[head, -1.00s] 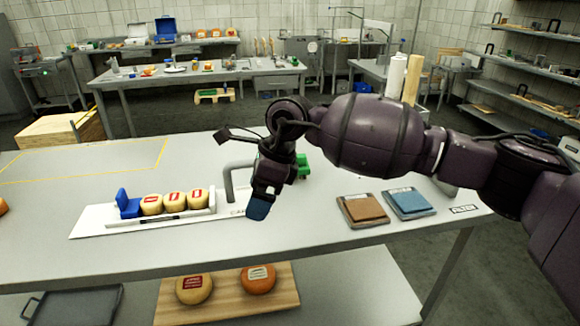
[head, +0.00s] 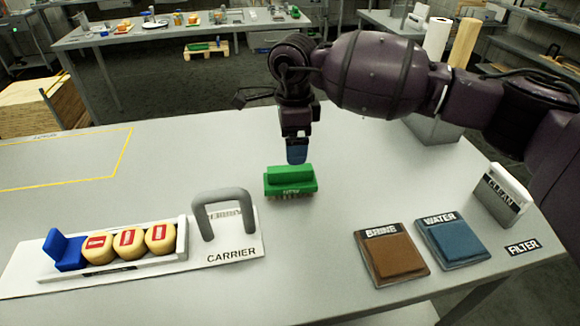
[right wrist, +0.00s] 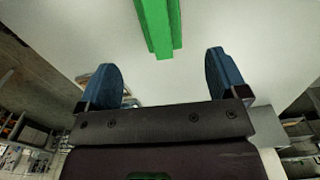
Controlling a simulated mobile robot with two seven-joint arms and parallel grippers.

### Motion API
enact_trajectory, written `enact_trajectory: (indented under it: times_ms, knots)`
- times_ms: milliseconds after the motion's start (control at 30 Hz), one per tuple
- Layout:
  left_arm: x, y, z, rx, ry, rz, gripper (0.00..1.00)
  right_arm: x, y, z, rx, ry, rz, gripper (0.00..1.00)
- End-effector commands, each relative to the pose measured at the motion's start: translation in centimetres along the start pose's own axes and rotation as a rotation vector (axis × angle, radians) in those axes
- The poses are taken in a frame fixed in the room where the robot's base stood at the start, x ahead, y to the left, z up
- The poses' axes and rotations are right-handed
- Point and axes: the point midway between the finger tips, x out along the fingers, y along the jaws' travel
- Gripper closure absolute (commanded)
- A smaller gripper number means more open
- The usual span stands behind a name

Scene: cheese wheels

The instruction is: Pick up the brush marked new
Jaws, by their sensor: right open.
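The green brush (right wrist: 159,25) lies beyond the fingertips there, roughly in line with the gap. My left gripper is not in view.
The table around the brush is clear.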

Motion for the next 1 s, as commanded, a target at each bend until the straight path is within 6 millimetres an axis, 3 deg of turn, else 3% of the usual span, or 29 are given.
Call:
enact_trajectory:
  times_ms: [167,400,667,1000]
  knots:
    - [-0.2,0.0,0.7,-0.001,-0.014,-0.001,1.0,1.4,0.1,0.0,0.0,-0.001,0.004,0.08]
    - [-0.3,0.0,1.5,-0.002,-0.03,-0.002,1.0,4.8,0.0,0.1,0.0,-0.001,0.005,0.08]
    - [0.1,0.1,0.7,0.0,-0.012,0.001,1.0,6.3,0.0,0.2,-0.001,-0.001,0.002,0.08]
    - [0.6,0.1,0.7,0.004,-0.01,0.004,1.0,10.6,-0.2,0.6,0.001,-0.001,0.004,0.08]
